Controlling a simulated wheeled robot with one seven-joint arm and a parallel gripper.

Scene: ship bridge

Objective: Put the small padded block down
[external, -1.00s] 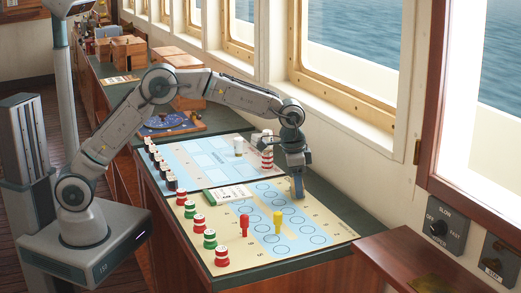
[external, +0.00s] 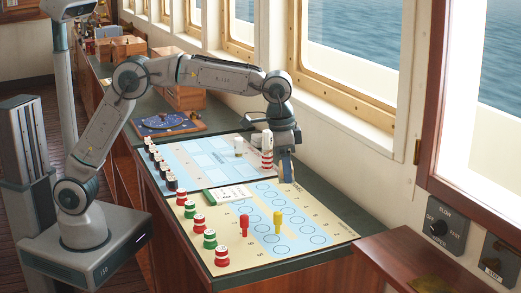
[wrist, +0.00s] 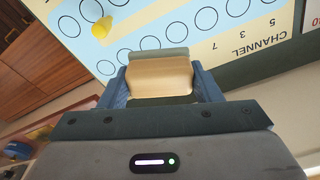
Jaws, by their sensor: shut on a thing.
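The small padded block (wrist: 160,78) shows in the wrist view as a tan block with a grey-green strip along its far edge. My gripper (wrist: 162,88) is shut on it, with a blue finger on either side. In the external view my gripper (external: 287,170) points down over the right back part of the channel chart (external: 335,232). The block cannot be made out there behind the finger. I cannot tell whether it touches the chart. A yellow peg (external: 278,222) and a red peg (external: 244,225) stand on the chart in front of my gripper.
Red and green pieces (external: 209,238) line the chart's left edge. Black-and-white pieces (external: 170,182) line the other chart. The channel's circles look mostly free.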

